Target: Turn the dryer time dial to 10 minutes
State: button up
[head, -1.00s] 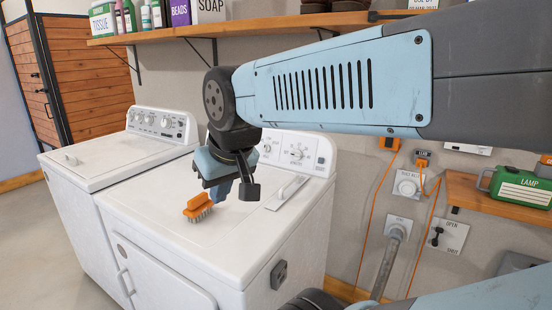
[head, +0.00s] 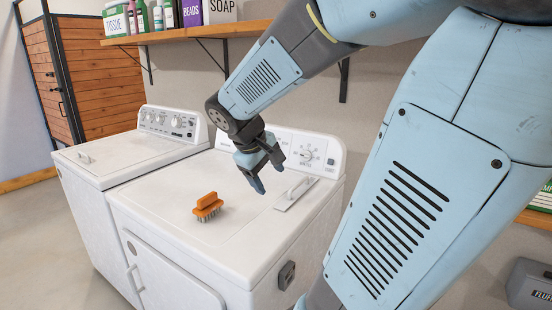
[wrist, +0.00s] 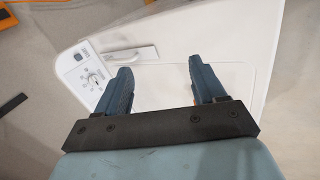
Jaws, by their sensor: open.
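The dryer (head: 170,215) is the nearer white machine, with a control panel along its back edge. Its round white dial (head: 305,155) with printed marks sits near the right end of the panel. The dial also shows in the wrist view (wrist: 95,77), left of my fingers. My gripper (head: 269,182) is open and empty above the dryer top, in front of and left of the dial, apart from it. In the wrist view my two blue fingers (wrist: 163,82) are spread wide over the white lid. The left part of the panel is partly hidden behind my gripper.
An orange brush (head: 207,206) lies on the dryer top. A handle plate (head: 295,193) is at the lid's right. A white washer (head: 120,155) stands to the left. A wooden shelf (head: 190,34) with bottles and boxes hangs above.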

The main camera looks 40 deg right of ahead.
jog(key=shift+o, duration=0.3)
jog(key=w+d+f+n+g+h, duration=0.1)
jog(key=w+d+h, duration=0.1)
jog(key=d, duration=0.3)
jog(key=w+d+f+n+g+h, duration=0.1)
jog(key=w+d+n+h, duration=0.1)
jog(key=w+d, duration=0.2)
jog(key=shift+w+d+f, duration=0.15)
jog(key=shift+d+f, duration=0.1)
jog(key=shift+d, duration=0.55)
jog(key=n+t+h, duration=0.5)
jog(key=n+h, duration=0.3)
jog(key=n, duration=0.6)
send_near(305, 156)
jog(key=x, duration=0.8)
jog(key=shift+w+d, duration=0.1)
jog(key=c, duration=1)
